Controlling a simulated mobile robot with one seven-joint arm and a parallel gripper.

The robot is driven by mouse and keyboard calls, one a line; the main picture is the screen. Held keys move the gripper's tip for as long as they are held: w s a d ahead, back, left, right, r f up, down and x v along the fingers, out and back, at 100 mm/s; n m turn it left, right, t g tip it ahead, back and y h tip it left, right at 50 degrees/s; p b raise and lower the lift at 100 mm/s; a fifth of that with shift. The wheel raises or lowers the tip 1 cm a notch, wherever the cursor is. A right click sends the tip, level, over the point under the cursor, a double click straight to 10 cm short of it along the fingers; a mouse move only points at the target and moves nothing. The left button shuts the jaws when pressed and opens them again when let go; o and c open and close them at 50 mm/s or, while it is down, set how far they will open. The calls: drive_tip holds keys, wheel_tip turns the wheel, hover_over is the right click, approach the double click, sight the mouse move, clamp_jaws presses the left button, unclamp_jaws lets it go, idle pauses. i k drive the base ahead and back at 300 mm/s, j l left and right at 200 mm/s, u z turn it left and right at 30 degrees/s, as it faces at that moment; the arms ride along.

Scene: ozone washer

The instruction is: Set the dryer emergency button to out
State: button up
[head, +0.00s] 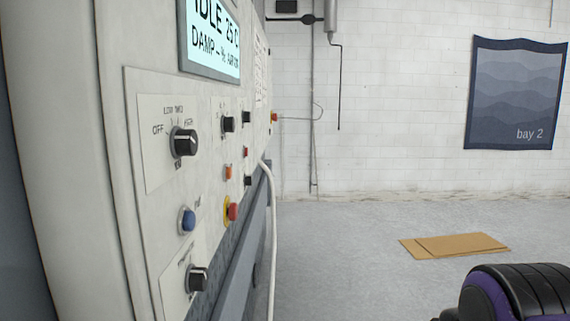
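A red mushroom-style button (233,211) with a yellow collar (226,210) sits low on the pale control panel (152,200), seen at a steep angle. It looks like the emergency button; I cannot tell from here whether it is in or out. The display (212,40) above reads "IDLE 25" and "DAMP", cut off at the top. My gripper's fingers are not in view. A black and purple part at the lower right looks like my own arm, well apart from the panel.
Near the button are a blue button (187,219), an orange one (228,172) and black knobs (184,142) and (197,279). A white hose (273,230) hangs beside the panel. Flat cardboard (455,245) lies on the otherwise clear floor.

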sight(233, 211)
drive_tip(key=i+l+u, duration=0.1)
drive_tip(key=i+l, duration=0.55)
drive_tip(key=i, duration=0.15)
drive_tip(key=i+l+u, duration=0.1)
drive_tip(key=u, duration=1.9)
